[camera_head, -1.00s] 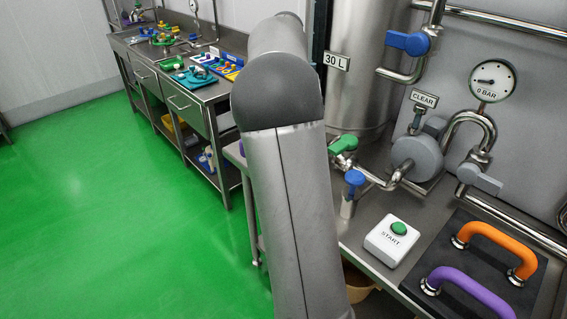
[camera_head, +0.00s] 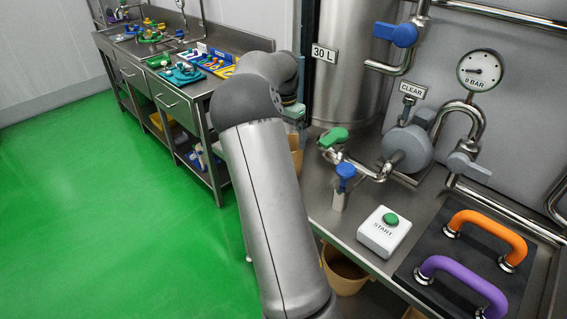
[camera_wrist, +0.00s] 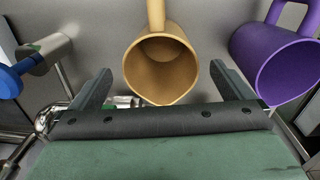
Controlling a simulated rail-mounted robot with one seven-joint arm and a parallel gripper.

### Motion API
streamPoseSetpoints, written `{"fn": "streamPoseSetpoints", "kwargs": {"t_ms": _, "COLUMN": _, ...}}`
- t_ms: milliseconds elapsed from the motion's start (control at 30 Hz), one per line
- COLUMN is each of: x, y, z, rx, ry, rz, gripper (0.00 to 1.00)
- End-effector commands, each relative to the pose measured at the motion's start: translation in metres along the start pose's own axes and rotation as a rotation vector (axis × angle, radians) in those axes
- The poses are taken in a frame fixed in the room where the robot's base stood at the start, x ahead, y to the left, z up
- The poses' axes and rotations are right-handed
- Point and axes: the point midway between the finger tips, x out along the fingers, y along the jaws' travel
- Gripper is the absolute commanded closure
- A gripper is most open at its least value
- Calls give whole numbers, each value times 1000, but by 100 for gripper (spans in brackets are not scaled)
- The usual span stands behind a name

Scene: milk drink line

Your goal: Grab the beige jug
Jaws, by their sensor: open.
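The beige jug (camera_wrist: 162,72) is in the upper middle of the wrist view, with its open mouth facing the camera and its handle at the top. A beige piece, likely this jug (camera_head: 296,158), shows partly behind my arm in the head view. My gripper (camera_wrist: 160,70) is open, with one finger on each side of the jug in the picture. I cannot tell whether the jug is between the fingers in depth. In the head view my gripper is mostly hidden by my arm.
A purple jug (camera_wrist: 278,62) stands right of the beige one. A blue-handled valve (camera_wrist: 12,80) and pipes lie at left. A beige container (camera_head: 345,272) sits under the steel counter (camera_head: 322,208). The START button (camera_head: 385,232) and orange handle (camera_head: 490,232) are at right.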

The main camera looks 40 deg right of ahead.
Motion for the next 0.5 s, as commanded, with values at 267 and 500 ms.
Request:
{"fn": "streamPoseSetpoints", "kwargs": {"t_ms": 267, "x": 26, "y": 1, "z": -4, "rx": 1, "ry": -2, "rz": 4, "gripper": 0}}
{"fn": "streamPoseSetpoints", "kwargs": {"t_ms": 500, "x": 54, "y": 0, "z": -5, "rx": 0, "ry": 0, "rz": 1, "gripper": 0}}
